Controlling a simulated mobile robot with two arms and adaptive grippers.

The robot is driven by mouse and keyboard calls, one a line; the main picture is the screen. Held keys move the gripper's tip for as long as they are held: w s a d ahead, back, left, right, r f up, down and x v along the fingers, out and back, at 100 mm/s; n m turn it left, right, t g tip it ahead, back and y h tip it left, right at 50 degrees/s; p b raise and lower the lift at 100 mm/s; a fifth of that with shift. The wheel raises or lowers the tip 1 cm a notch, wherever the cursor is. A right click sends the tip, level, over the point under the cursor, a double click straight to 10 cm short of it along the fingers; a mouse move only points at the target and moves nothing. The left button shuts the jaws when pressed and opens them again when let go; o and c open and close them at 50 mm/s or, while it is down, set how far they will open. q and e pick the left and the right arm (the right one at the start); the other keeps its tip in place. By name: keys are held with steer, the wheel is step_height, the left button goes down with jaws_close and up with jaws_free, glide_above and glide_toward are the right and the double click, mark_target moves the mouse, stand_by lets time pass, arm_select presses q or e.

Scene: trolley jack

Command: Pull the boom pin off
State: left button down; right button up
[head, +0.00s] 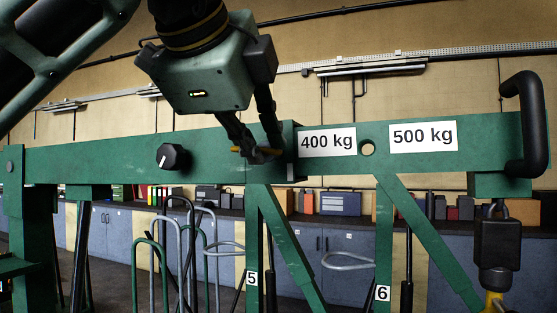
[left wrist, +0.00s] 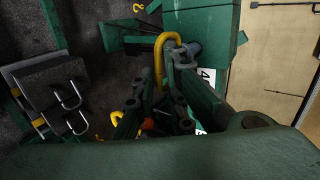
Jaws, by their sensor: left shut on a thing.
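The green boom (head: 90,161) runs across the head view, with labels reading 400 kg and 500 kg. My left gripper (head: 257,153) comes down from above at the boom, just left of the 400 kg label. It is shut on the yellow handle of the boom pin (head: 270,151), which is mostly hidden by the fingers in that view. In the left wrist view the yellow handle (left wrist: 160,46) curves up between the fingertips beside the green boom (left wrist: 200,20). How far the pin sits in its hole is hidden. My right gripper is out of view.
An empty round hole (head: 367,149) shows between the two labels. A black knob (head: 173,157) sits left of the gripper, and a black handle (head: 528,125) is on the boom's right end. Green struts stand below the boom. Blue cabinets (head: 340,245) line the back.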

arm_select(q)
steer(key=s+a+b, duration=0.3)
steer(key=s+b, duration=0.1)
steer(key=s, duration=0.4)
steer(key=shift+s+a, duration=0.25)
stand_by(0.9)
steer(key=shift+r, duration=0.1)
steer(key=v, duration=0.3)
steer(key=shift+s+a+r, duration=0.1)
steer(key=shift+s+a, duration=0.1)
steer(key=shift+w, duration=0.1)
stand_by(0.5)
